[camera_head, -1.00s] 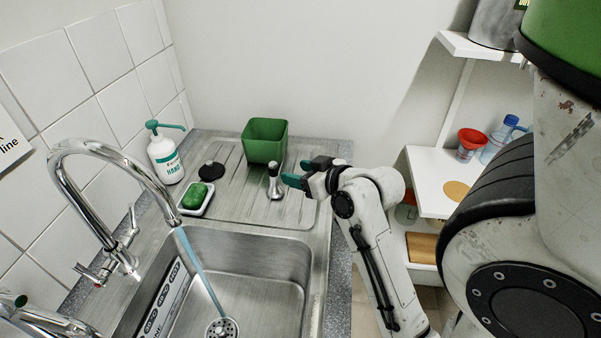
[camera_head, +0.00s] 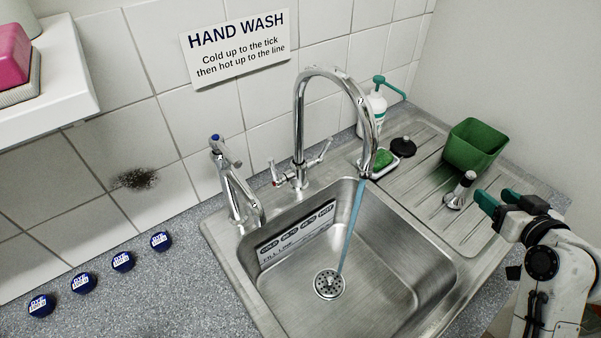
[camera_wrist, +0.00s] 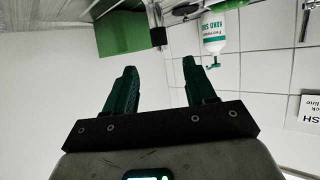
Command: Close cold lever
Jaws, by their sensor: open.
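A chrome mixer tap (camera_head: 300,110) with a tall curved spout stands behind the sink. A blue-tinted water stream (camera_head: 354,225) runs from the spout towards the drain. Its left lever (camera_head: 277,181) has a red mark. Its right lever (camera_head: 324,152) shows no clear colour mark, so I cannot tell for certain that it is the cold one.
A separate chrome tap (camera_head: 235,185) with a blue cap stands left of the mixer. The steel sink (camera_head: 400,270) has a marked label strip.

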